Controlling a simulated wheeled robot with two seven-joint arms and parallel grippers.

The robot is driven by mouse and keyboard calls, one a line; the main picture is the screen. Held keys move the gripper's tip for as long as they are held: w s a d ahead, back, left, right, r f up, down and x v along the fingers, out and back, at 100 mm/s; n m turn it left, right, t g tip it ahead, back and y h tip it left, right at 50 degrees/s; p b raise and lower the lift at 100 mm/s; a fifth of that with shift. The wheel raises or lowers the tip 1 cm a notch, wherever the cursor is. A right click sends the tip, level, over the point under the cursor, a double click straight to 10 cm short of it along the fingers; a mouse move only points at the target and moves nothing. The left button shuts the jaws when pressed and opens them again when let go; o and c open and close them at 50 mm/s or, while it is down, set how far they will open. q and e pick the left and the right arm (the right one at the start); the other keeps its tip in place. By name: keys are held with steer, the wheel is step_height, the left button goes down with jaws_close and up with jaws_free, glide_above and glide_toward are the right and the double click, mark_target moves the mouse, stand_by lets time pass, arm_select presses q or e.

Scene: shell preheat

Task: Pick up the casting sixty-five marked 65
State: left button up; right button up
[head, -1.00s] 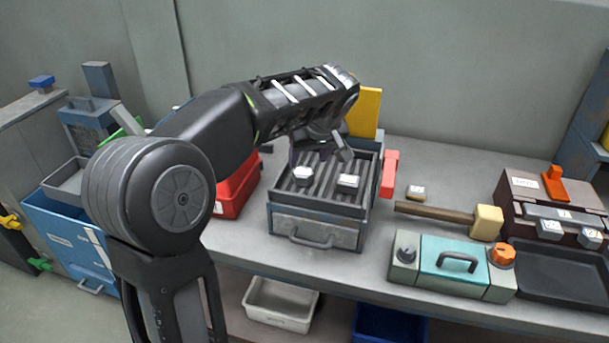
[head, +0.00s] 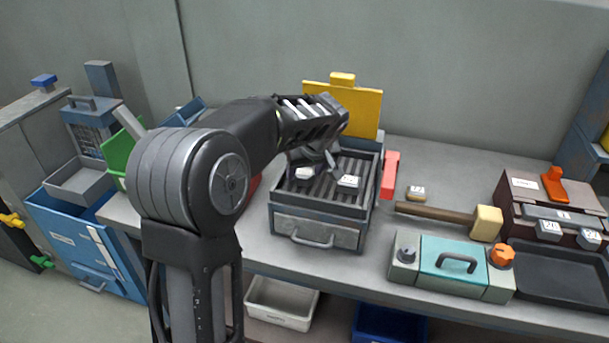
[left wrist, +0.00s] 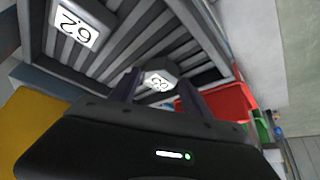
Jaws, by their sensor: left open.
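Two pale, labelled castings lie on the ribbed grate of the grey open box (head: 315,233). The left casting (head: 304,173) sits between the fingers of my left gripper (head: 313,162), which is open just above it. In the left wrist view this casting (left wrist: 157,79) shows between the two fingertips (left wrist: 156,88); its label seems to read 65, though it is small and turned. The other casting (head: 349,181) lies to its right, clear of the fingers. In the left wrist view its label (left wrist: 77,22) looks like 62. My right gripper is out of view.
A yellow panel (head: 358,108) stands behind the box and a red block (head: 390,175) beside it. A hammer (head: 440,212), a teal-topped unit (head: 448,262) and a dark tray (head: 560,272) lie to the right. A red bin (left wrist: 218,101) is close beside the box.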

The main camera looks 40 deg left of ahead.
mark_target(306, 174)
arm_select(q)
steer(key=shift+c, duration=0.4)
steer(key=c, duration=1.1)
step_height(306, 174, up, 10)
stand_by(0.4)
stand_by(0.5)
